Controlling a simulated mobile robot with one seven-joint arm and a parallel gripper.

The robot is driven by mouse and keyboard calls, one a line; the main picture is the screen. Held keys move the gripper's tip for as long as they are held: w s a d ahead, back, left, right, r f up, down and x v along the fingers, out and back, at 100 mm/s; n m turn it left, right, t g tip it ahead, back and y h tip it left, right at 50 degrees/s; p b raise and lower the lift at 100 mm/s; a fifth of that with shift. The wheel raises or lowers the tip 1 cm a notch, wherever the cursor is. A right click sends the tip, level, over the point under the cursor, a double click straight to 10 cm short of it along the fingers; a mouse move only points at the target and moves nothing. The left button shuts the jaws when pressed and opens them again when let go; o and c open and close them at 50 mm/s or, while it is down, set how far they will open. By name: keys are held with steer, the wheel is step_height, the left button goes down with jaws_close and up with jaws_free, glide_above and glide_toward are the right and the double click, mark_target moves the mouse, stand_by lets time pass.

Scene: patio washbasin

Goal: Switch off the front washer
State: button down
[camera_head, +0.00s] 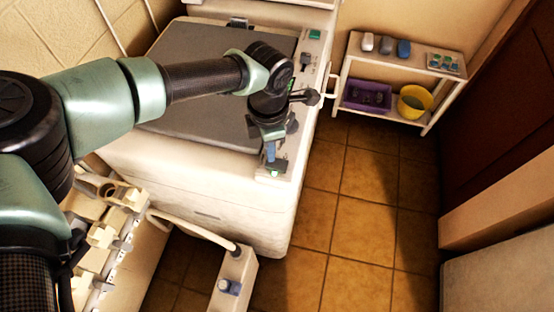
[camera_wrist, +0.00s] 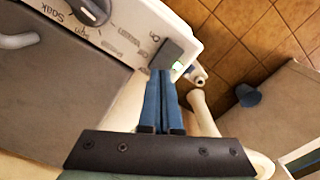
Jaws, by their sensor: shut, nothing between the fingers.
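The front washer (camera_head: 200,190) is a white box with a grey lid (camera_head: 205,75). Its pale control panel (camera_head: 309,62) runs along the right side of the lid and also shows in the wrist view (camera_wrist: 135,22). A dark dial (camera_wrist: 90,10) with printed words sits on it. A dark grey rocker switch (camera_wrist: 172,52) with a green patch at its edge sits near the panel's front end. My gripper (camera_head: 270,158) points down over that end. In the wrist view my blue fingers (camera_wrist: 161,72) are together and empty, their tips close to the switch; I cannot tell whether they touch.
A low white shelf (camera_head: 400,112) with a purple crate (camera_head: 366,97) and a yellow bucket (camera_head: 414,101) stands at the back right. A white post (camera_head: 235,275) with a curved pipe stands in front. Tiled floor (camera_head: 340,200) to the washer's right is clear.

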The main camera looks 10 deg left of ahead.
steer(key=shift+f+b, duration=0.7)
steer(key=shift+f, duration=0.25)
stand_by(1.0)
steer(key=shift+r+p, duration=2.55)
steer(key=shift+r, duration=1.05)
steer(key=shift+f, duration=0.1)
